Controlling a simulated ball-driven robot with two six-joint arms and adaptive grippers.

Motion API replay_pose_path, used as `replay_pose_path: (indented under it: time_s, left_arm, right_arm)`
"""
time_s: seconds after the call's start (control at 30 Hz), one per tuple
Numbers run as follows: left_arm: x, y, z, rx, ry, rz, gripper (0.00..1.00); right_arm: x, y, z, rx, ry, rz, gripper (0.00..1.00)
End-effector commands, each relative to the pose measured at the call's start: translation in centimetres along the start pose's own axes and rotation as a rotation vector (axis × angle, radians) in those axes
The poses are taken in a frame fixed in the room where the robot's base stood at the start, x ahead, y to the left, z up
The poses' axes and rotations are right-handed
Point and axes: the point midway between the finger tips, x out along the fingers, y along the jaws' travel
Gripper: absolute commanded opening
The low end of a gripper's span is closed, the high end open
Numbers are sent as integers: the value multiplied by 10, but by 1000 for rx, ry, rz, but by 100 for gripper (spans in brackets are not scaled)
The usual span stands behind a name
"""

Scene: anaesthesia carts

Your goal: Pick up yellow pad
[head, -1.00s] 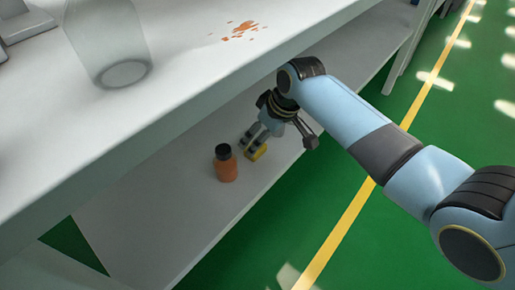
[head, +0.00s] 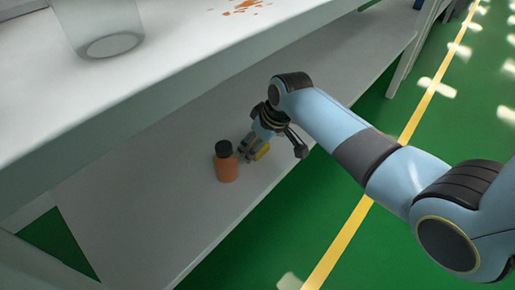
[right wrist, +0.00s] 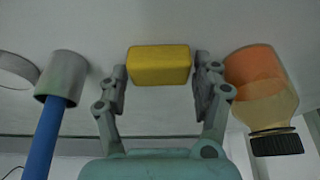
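The yellow pad (head: 262,153) lies on the lower shelf of the white table, partly hidden by my right gripper (head: 254,151) in the head view. In the right wrist view the yellow pad (right wrist: 159,66) is a rounded block between the two fingertips of my right gripper (right wrist: 160,78). The fingers are apart, one on each side of it, with narrow gaps; contact is not visible. My left gripper is in neither view.
An orange bottle with a black cap (head: 226,162) stands close left of the gripper; it is at right in the wrist view (right wrist: 262,88). That view also shows a grey cylinder with a blue shaft (right wrist: 62,78). The tabletop (head: 190,50) overhangs the shelf (head: 150,205).

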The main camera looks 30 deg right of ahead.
Motion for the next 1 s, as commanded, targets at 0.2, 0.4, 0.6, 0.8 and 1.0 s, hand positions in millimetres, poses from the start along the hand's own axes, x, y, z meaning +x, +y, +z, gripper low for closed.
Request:
replay_pose_path:
  time_s: [0.2, 0.4, 0.6, 0.8, 1.0]
  left_arm:
    - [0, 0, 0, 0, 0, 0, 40]
    - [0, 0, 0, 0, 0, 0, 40]
    - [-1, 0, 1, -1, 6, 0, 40]
    - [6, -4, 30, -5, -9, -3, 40]
    - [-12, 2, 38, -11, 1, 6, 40]
  right_arm:
    - [0, 0, 0, 0, -1, 0, 35]
    - [0, 0, 0, 0, -1, 0, 34]
    - [-5, 0, -2, 0, 0, 0, 34]
    - [-21, 1, -10, 0, 3, 1, 34]
    - [-65, 11, -2, -1, 0, 5, 34]
